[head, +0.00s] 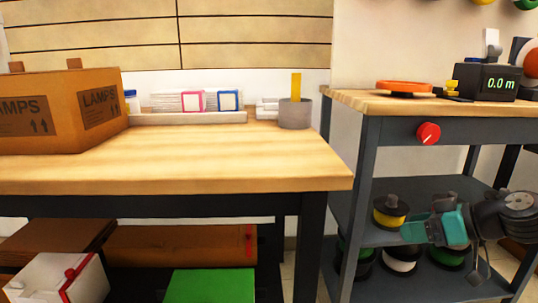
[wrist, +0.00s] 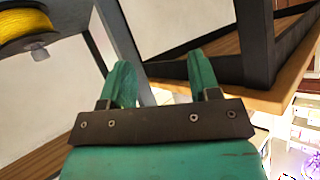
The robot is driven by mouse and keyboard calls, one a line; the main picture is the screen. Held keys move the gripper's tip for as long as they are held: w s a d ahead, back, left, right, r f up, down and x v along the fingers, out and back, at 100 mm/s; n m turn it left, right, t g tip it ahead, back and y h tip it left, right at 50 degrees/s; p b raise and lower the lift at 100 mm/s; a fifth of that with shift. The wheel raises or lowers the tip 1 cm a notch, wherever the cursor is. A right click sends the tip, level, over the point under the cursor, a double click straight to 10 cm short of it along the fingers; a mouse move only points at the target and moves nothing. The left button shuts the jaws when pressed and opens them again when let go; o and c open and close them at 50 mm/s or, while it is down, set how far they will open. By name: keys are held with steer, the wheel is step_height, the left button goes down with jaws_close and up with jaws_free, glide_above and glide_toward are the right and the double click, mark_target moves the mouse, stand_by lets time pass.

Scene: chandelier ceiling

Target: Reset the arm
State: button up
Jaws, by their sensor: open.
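My gripper (wrist: 162,84) shows in the wrist view with two green fingers held apart and nothing between them. In the head view my arm is at the lower right, in front of the dark shelf cart; its teal gripper end (head: 408,232) is beside the cart's middle shelf, close to a yellow spool (head: 390,212). I cannot tell from the head view whether it touches the spool. In the wrist view a yellow spool (wrist: 25,28) is at the top left, apart from the fingers.
A wooden workbench (head: 230,165) carries a LAMPS box (head: 60,108) and a grey cup (head: 295,114). The cart (head: 370,130) holds an orange ring (head: 404,87) and a black display (head: 487,83) on top. A green box (head: 213,286) is below the bench. The bench middle is clear.

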steer(key=s+a+r+n+g+h, duration=0.1)
steer(key=s+a+r+g, duration=0.4)
steer(key=s+a, duration=0.6)
steer(key=s+a+r+m+g+h+p, duration=0.1)
steer(key=s+a+r+g+h, duration=0.15)
steer(key=s, duration=0.45)
steer(key=s+a+r+g+h+p, duration=0.1)
steer(key=s+a+r+p, duration=0.15)
steer(key=s, duration=0.45)
step_height(320, 180, up, 37)
steer(key=p, duration=3.6)
steer(key=shift+w+a+f, duration=0.15)
steer(key=shift+w+a, duration=0.15)
steer(key=shift+w, duration=0.1)
steer(key=shift+t, duration=0.25)
